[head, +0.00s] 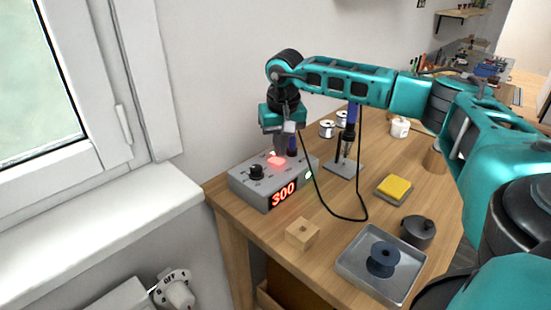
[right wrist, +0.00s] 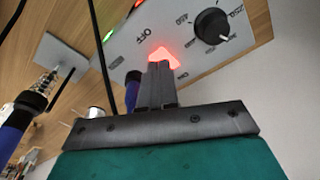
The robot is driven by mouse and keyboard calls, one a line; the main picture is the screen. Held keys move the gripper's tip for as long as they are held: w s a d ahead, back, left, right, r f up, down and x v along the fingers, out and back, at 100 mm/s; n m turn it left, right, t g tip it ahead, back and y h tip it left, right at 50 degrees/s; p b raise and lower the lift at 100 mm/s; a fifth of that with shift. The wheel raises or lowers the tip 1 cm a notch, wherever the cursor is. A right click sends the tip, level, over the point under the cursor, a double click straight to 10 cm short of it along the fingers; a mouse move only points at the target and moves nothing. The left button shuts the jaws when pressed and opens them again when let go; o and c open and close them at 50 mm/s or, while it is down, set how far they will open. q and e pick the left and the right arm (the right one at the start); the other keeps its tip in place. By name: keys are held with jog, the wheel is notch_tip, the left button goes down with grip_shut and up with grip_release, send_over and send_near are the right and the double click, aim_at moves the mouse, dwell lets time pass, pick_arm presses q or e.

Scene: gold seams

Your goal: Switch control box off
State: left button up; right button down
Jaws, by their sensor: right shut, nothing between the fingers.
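The grey control box (head: 248,189) stands on the wooden workbench near the wall, with a black knob on its top and a red display reading 300 on its front. Its red lit switch (head: 276,161) glows on the top face; it also shows in the right wrist view (right wrist: 164,57), beside the letters OFF. My right gripper (head: 281,150) is shut and empty, pointing down just above the switch. In the right wrist view its fingertips (right wrist: 158,66) overlap the switch's near edge; I cannot tell whether they touch it. A small green light shows on the box. My left gripper is not in view.
A soldering iron stand (head: 343,167) with a black cable is right of the box. A wooden block (head: 302,234), a metal tray (head: 352,262) with a dark spool, a dark lidded pot (head: 418,232) and a yellow sponge (head: 394,188) are nearby. The window sill (head: 100,215) is left.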

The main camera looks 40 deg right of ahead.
aim_at(280, 161)
jog(key=shift+f+b, duration=0.5)
jog(key=shift+f, duration=0.35)
dwell(0.7)
dwell(0.3)
jog(key=shift+r, duration=0.25)
jog(key=shift+r+p, duration=0.8)
jog(key=shift+p, duration=0.15)
notch_tip(280, 161, up, 3)
jog(key=shift+f+p, duration=0.2)
jog(key=shift+p, duration=0.95)
jog(key=shift+r+p, duration=1.1)
jog(key=shift+r, duration=0.1)
